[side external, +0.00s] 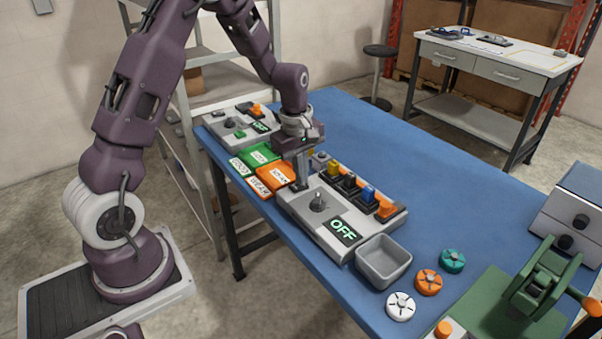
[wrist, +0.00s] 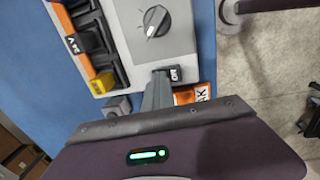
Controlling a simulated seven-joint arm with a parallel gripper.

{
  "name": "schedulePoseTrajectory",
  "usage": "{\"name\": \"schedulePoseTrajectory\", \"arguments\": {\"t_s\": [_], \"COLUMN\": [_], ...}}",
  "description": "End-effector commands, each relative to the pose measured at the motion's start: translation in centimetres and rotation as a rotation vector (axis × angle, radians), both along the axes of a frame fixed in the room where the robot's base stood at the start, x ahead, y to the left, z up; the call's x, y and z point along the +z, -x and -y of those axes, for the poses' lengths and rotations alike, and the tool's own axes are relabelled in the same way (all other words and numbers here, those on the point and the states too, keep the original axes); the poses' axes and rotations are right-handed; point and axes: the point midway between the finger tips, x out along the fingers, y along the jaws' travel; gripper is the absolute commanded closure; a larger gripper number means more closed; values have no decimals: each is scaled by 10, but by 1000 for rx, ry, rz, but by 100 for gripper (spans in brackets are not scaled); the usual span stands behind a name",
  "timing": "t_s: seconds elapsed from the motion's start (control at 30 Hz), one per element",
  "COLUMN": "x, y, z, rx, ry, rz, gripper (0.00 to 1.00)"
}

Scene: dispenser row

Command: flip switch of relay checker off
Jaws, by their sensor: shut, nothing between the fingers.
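A grey box (side external: 309,222) with a dial and a lit display (side external: 344,230) reading OFF stands on the blue table; I take it as the relay checker. Its dial (side external: 318,201) also shows in the wrist view (wrist: 155,22). My gripper (side external: 303,187) points down, shut and empty, with its fingertips at the box's left end.
A row of coloured blocks (side external: 367,193) runs along the box's far side. A grey bin (side external: 383,262) stands at its right end. Orange (side external: 277,175) and green (side external: 258,155) cards lie left of it. A second box (side external: 225,128) with a display stands farther back.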

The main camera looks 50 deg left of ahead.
Motion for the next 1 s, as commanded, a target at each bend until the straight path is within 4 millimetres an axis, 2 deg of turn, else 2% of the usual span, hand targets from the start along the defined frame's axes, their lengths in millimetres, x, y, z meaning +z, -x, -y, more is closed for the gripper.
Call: {"name": "schedulePoseTrajectory", "arguments": {"t_s": [0.03, 0.23, 0.6, 0.67, 0.77, 1.0], "x": [-4, -3, 2, 10, 31, 91], "y": [7, 18, 19, 18, 19, 24], "z": [1, 1, 1, 1, 1, 1], "rx": [0, -2, -1, -1, -1, -2], "ry": [5, 6, 4, 3, 2, 2], "rz": [-19, -22, -18, -14, -11, -10], "gripper": [100, 100, 100, 100, 100, 100]}}
